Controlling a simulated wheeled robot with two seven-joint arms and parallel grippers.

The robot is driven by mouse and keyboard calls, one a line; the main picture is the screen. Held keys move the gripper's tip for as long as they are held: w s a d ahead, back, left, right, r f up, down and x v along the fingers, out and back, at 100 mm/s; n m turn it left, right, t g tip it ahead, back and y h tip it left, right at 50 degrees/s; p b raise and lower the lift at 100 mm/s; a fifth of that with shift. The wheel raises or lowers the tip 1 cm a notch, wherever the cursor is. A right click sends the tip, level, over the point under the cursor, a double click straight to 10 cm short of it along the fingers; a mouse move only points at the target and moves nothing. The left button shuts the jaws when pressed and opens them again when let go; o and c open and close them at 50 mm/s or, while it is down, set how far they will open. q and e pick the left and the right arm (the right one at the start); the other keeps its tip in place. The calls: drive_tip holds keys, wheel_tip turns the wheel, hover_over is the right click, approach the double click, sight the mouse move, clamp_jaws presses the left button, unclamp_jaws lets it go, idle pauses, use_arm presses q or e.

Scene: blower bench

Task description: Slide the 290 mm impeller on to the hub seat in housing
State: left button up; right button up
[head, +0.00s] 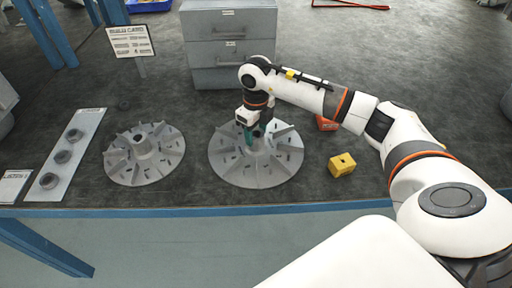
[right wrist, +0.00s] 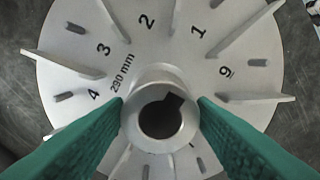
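The 290 mm impeller (head: 230,166) is a grey finned disc lying flat on the dark bench top. In the right wrist view its disc (right wrist: 150,45) reads "290 mm" with numbers round it, and its hub (right wrist: 160,150) has a keyed bore. My right gripper (head: 250,140) is at this hub, pointing down. Its green fingers (right wrist: 160,98) stand apart on either side of the hub; whether they press on it I cannot tell. A second, smaller finned impeller (head: 125,168) lies to the left. My left gripper is out of view. I cannot make out the housing.
A yellow block (head: 342,166) with a hole and a partly hidden red-orange item (head: 326,123) are to the right. A grey drawer cabinet (head: 215,55) and a build card (head: 130,40) stand behind.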

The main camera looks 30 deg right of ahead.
drive_tip(key=c, duration=0.6)
drive_tip(key=shift+o, duration=0.2)
wheel_tip(320, 180, up, 8)
drive_tip(key=p, duration=0.5)
drive_tip(key=shift+p, duration=0.3)
